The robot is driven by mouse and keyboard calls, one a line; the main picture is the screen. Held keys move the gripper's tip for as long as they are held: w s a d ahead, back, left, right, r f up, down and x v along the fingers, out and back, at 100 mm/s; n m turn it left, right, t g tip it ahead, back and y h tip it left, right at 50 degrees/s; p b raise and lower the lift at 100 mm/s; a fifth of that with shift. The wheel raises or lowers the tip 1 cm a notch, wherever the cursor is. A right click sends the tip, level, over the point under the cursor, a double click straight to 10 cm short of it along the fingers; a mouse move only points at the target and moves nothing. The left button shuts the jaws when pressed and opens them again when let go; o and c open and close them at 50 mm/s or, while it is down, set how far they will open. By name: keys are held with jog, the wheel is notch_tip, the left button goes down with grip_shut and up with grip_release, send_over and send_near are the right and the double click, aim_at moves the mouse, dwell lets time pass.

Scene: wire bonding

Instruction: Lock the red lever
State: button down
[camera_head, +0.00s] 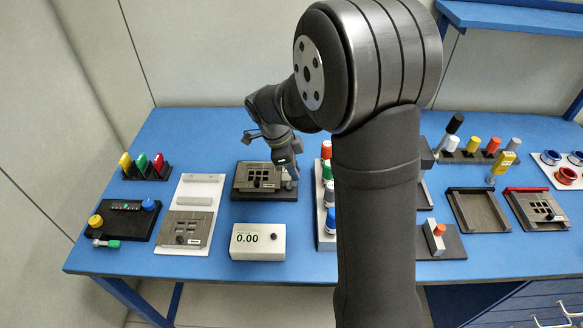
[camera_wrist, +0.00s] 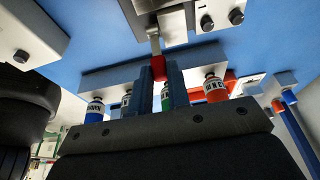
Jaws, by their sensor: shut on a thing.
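The red lever (camera_wrist: 158,68) shows in the wrist view as a red tip on a short metal shaft. The shaft runs up to a grey fixture (camera_wrist: 180,38) at the top of that view. My gripper (camera_wrist: 160,80) has its two blue fingers on either side of the red tip and is shut on it. In the head view my gripper (camera_head: 289,174) is low at the right side of the dark fixture (camera_head: 246,194), left of the bottle rack. The red lever cannot be made out in the head view.
A white rack with red, green and blue capped bottles (camera_head: 328,171) stands close on the right of my gripper. A white meter box (camera_head: 258,242) reading 0.00 is in front. A plate station (camera_head: 187,222) stands to the left. Blue table (camera_head: 216,150) is clear behind.

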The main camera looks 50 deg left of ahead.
jog(key=shift+w+d+f+g+y, duration=0.1)
jog(key=shift+w+d+g+y, duration=0.45)
jog(key=shift+g+y, duration=0.25)
jog(key=shift+w+d+f+g+y, duration=0.25)
jog(key=shift+w+g+y, duration=0.05)
jog(key=shift+g+y, duration=0.25)
jog(key=shift+w+d+f+g+y, duration=0.2)
jog(key=shift+w+d+g+y, duration=0.05)
jog(key=shift+g+y, duration=0.3)
jog(key=c, duration=1.4)
grip_release()
jog(key=shift+o, duration=0.2)
notch_tip(320, 180, up, 17)
jog(key=w+d, duration=0.1)
jog(key=d, duration=0.1)
jog(key=shift+w, duration=0.4)
